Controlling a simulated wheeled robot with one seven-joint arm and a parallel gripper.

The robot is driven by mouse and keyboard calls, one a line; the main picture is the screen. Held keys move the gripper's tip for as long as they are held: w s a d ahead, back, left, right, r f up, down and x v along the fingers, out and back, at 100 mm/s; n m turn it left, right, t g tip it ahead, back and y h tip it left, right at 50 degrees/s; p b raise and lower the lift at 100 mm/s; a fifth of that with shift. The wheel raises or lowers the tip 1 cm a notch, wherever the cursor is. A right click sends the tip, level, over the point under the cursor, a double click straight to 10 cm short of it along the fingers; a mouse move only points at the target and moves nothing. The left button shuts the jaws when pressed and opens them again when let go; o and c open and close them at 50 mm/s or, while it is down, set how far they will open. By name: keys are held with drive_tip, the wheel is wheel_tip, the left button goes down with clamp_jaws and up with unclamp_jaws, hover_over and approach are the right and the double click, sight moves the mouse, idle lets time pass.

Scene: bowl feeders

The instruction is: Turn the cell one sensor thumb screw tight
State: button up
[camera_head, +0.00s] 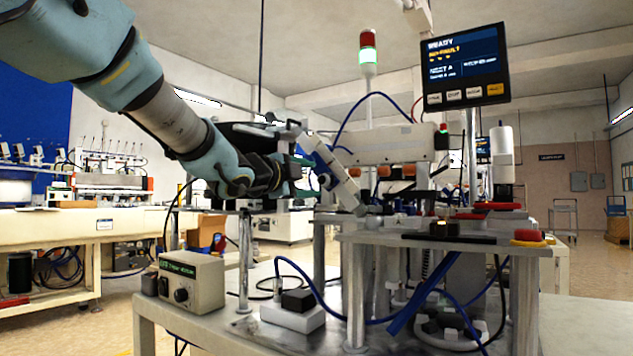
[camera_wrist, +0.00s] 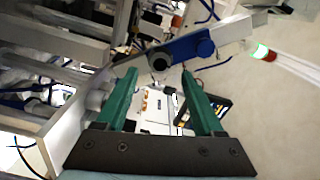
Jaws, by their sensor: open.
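My gripper (camera_wrist: 158,76) is open, with its two green fingers spread and nothing held between them. A dark round knob (camera_wrist: 158,61) that looks like the thumb screw shows just beyond the gap between the fingertips in the wrist view. It sits by a blue bracket (camera_wrist: 183,49) that carries a blue round knob at its right end. In the head view, my gripper's dark body (camera_head: 285,172) is beside the tilted blue-and-white sensor arm (camera_head: 333,170). The fingertips and the screw are hard to make out there, and I cannot tell whether they touch.
The steel machine plate (camera_head: 400,243) carries feeder parts and a red button (camera_head: 528,236). A controller box (camera_head: 192,281) and a white block with a black top (camera_head: 293,312) stand on the lower table. Blue hoses loop around the front. A screen (camera_head: 466,66) hangs above.

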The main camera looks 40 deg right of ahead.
drive_tip(key=v, duration=0.7)
drive_tip(key=shift+a, duration=0.25)
